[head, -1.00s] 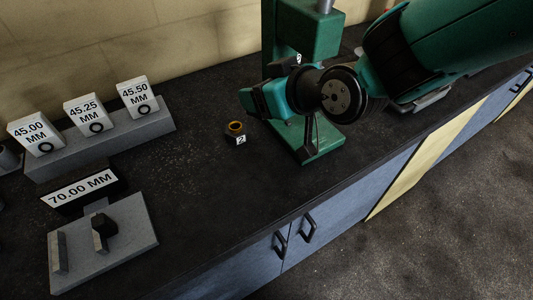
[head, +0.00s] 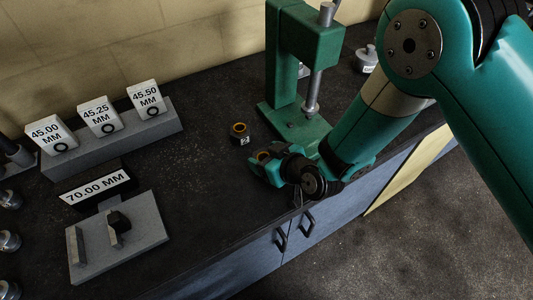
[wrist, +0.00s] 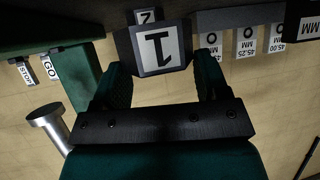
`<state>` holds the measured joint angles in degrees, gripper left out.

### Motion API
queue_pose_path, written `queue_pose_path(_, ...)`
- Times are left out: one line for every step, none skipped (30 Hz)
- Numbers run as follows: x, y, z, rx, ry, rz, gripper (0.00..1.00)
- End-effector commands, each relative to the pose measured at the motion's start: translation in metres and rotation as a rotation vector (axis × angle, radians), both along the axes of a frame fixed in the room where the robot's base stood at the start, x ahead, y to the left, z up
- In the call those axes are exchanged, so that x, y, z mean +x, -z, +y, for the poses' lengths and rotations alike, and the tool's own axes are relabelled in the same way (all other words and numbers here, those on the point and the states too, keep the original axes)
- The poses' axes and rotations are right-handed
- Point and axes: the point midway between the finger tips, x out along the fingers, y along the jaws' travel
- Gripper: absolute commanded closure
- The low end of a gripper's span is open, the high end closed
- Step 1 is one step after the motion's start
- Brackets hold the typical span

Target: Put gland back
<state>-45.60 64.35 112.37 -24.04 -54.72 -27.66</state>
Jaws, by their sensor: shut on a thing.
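My gripper (head: 264,162) is near the front edge of the bench in the head view, shut on a dark gland marked 1. Its brass-coloured ring (head: 263,155) shows between the fingers. In the wrist view the gland marked 1 (wrist: 160,48) sits between the fingertips, its white label facing the camera. A second dark gland marked 2 (head: 239,134), with a brass ring on top, stands on the bench just behind and left of my gripper. Its label also shows in the wrist view (wrist: 146,17), beyond the held gland.
A green press (head: 296,60) with a silver column stands behind my gripper. A grey stepped rack (head: 165,127) carries blocks marked 45.00, 45.25 and 45.50 MM. A grey fixture plate (head: 145,240) with a 70.00 MM sign is at front left. The bench between is clear.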

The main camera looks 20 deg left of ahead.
Motion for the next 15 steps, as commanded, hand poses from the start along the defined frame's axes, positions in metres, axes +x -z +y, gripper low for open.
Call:
queue_pose_path(0.0007, 0.0011, 0.0004, 0.003, 0.001, -0.001, 0.8)
queue_pose_path(0.0007, 0.0018, 0.0005, 0.004, 0.001, -0.002, 0.8)
queue_pose_path(0.0008, 0.0021, 0.0007, 0.004, 0.001, -0.003, 0.8)
queue_pose_path(0.0008, 0.0021, 0.0007, 0.004, 0.001, -0.003, 0.8)
queue_pose_path(0.0008, 0.0021, 0.0007, 0.004, 0.001, -0.003, 0.8)
queue_pose_path(0.0008, 0.0021, 0.0007, 0.004, 0.001, -0.003, 0.8)
queue_pose_path(0.0008, 0.0021, 0.0007, 0.004, 0.001, -0.003, 0.8)
queue_pose_path(0.0008, 0.0022, 0.0006, 0.003, 0.001, -0.002, 0.8)
queue_pose_path(0.0007, 0.0027, 0.0007, 0.003, 0.001, -0.002, 0.8)
queue_pose_path(0.0007, 0.0036, 0.0006, 0.003, 0.001, -0.002, 0.8)
queue_pose_path(0.0007, 0.0046, 0.0006, 0.003, 0.001, -0.002, 0.8)
queue_pose_path(0.0007, 0.0059, 0.0006, 0.003, 0.001, -0.002, 0.8)
queue_pose_path(0.0007, 0.0067, 0.0006, 0.003, 0.001, -0.002, 0.8)
queue_pose_path(0.0007, 0.0074, 0.0006, 0.003, 0.001, -0.002, 0.8)
queue_pose_path(0.0007, 0.0082, 0.0006, 0.003, 0.001, -0.002, 0.8)
